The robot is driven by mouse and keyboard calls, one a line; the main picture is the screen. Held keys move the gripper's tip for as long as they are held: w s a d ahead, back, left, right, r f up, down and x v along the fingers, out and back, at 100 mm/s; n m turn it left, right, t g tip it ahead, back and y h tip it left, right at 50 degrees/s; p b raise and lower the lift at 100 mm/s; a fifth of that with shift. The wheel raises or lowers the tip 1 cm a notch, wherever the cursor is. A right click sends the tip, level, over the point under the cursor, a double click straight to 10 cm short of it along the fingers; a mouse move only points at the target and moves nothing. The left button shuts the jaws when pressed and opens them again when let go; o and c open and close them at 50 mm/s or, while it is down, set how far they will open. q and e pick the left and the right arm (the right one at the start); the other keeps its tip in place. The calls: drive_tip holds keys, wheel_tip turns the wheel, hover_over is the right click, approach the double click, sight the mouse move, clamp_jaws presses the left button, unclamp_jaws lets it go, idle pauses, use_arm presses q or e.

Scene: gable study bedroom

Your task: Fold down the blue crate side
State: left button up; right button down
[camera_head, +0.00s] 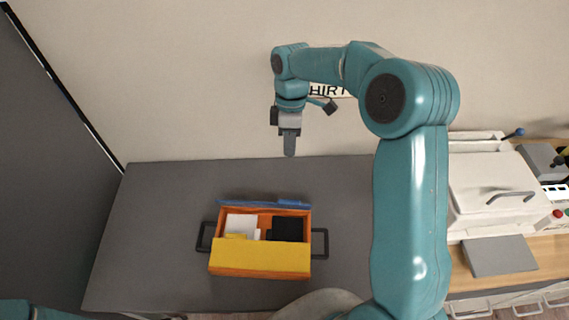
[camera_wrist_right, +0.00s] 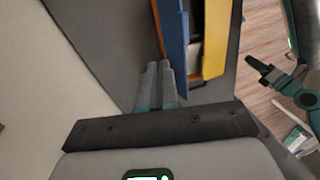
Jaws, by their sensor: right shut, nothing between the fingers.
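The orange crate (camera_head: 214,225) stands on the grey table. Its blue side (camera_head: 262,204) shows as a narrow strip along the back edge, and as a broader panel in the right wrist view (camera_wrist_right: 172,30). It looks raised; its exact tilt is hard to tell. The yellow side (camera_head: 262,256) is at the front. My right gripper (camera_head: 290,153) is shut and empty, pointing down above and behind the blue side. Its fingers (camera_wrist_right: 158,66) show close to the blue panel in the wrist view; contact is unclear. My left gripper (camera_wrist_right: 258,66) shows at the wrist view's right; its opening is unclear.
White and black items (camera_head: 287,229) lie inside the crate. Dark handles (camera_head: 205,238) stick out at both ends. The grey table (camera_head: 150,230) is clear around the crate. A wall stands behind it. A white machine (camera_head: 490,190) is at the right.

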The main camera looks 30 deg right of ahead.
drive_tip(key=s+a+f+p, duration=0.1)
drive_tip(key=s+f, duration=0.1)
drive_tip(key=f, duration=0.3)
drive_tip(key=s+a+f+p, duration=0.1)
drive_tip(key=s+a+f, duration=0.1)
drive_tip(key=f, duration=0.2)
drive_tip(key=shift+s+a+f, duration=0.25)
drive_tip(key=shift+a+f, duration=0.05)
drive_tip(key=shift+f, duration=0.05)
drive_tip(key=shift+a, duration=0.1)
